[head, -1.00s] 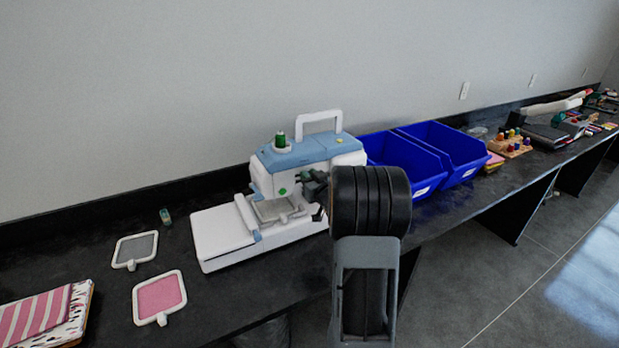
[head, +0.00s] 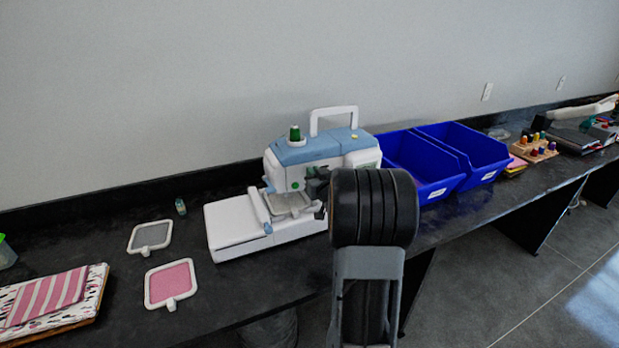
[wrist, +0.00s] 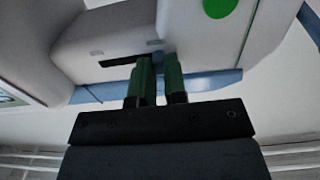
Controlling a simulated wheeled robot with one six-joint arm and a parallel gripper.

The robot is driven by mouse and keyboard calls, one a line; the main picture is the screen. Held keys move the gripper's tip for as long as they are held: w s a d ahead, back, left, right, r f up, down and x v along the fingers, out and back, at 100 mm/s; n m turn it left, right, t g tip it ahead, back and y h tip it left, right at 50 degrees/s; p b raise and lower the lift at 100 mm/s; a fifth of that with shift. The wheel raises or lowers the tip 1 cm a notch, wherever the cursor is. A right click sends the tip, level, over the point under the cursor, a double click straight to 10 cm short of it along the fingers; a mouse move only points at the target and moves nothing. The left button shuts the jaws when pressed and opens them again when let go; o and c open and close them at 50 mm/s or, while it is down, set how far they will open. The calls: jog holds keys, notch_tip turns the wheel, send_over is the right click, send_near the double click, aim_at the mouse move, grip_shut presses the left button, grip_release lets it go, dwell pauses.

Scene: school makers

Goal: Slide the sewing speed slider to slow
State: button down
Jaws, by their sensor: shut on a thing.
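The white and blue sewing machine (head: 361,158) stands on the black counter, with a green button on its front. In the wrist view its white underside and front (wrist: 110,36) fill the upper part. A dark slider slot (wrist: 118,62) shows there, running to the left from my fingertips. My gripper (wrist: 158,62) has its green fingers up against the machine at this slot. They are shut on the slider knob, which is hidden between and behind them. In the head view my gripper (head: 317,187) is at the machine's front, partly hidden by my arm.
Two blue bins (head: 437,190) stand close to the machine's right. Left of it lie a grey hoop (head: 150,236), a pink hoop (head: 170,282) and striped fabric (head: 48,298). The wall is close behind. Bare counter shows left of the machine.

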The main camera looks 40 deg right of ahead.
jog(key=c, duration=1.2)
grip_release()
jog(key=shift+a, duration=0.25)
jog(key=shift+o, duration=0.2)
jog(key=b+v, duration=0.1)
jog(key=v, duration=1.2)
jog(key=shift+s, duration=0.35)
